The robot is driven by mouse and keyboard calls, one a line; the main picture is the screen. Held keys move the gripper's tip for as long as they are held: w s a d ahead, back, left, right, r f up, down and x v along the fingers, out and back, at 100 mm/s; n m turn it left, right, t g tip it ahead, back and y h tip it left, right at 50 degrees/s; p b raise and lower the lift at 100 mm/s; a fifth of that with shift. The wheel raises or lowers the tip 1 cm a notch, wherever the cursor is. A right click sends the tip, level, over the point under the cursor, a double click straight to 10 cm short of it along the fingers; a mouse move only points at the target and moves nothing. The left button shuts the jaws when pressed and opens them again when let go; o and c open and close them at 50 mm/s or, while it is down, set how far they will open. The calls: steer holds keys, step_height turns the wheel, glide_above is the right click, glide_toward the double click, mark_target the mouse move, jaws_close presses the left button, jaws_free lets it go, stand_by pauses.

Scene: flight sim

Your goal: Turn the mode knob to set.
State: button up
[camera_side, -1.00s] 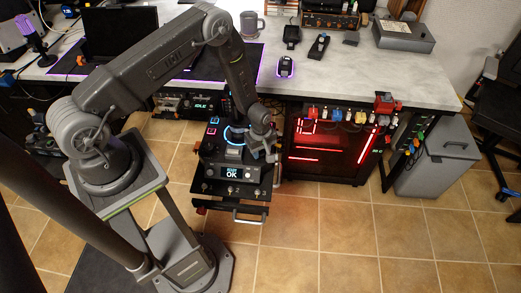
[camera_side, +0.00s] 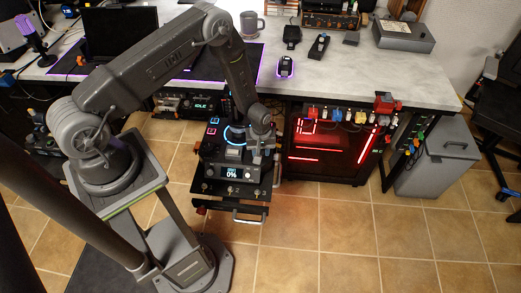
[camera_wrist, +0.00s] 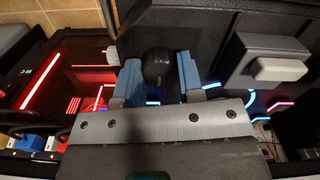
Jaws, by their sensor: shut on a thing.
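The control box (camera_side: 210,172) sits on a pull-out shelf below the desk. Its small screen (camera_side: 236,173) reads "0%". My gripper (camera_side: 262,152) points down at the right side of the box's top in the side view and hides what is under it there. In the wrist view, a dark round knob (camera_wrist: 155,66), which I take for the mode knob, stands between the two blue-padded fingers of my gripper (camera_wrist: 158,82). The gripper is shut on it. The knob's pointer and any labels cannot be read.
A grey block-like control (camera_wrist: 272,66) stands to the right of the knob in the wrist view. A red-lit computer case (camera_side: 325,148) is right of the shelf. The desk edge (camera_side: 350,100) lies behind and above. The tiled floor in front is clear.

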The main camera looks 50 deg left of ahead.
mark_target(261, 151)
steer(key=m, duration=0.5)
steer(key=shift+m, duration=0.3)
steer(key=m, duration=0.5)
steer(key=shift+m, duration=0.3)
steer(key=o, duration=0.9)
step_height(261, 151, up, 14)
steer(key=shift+f, duration=0.1)
stand_by(0.4)
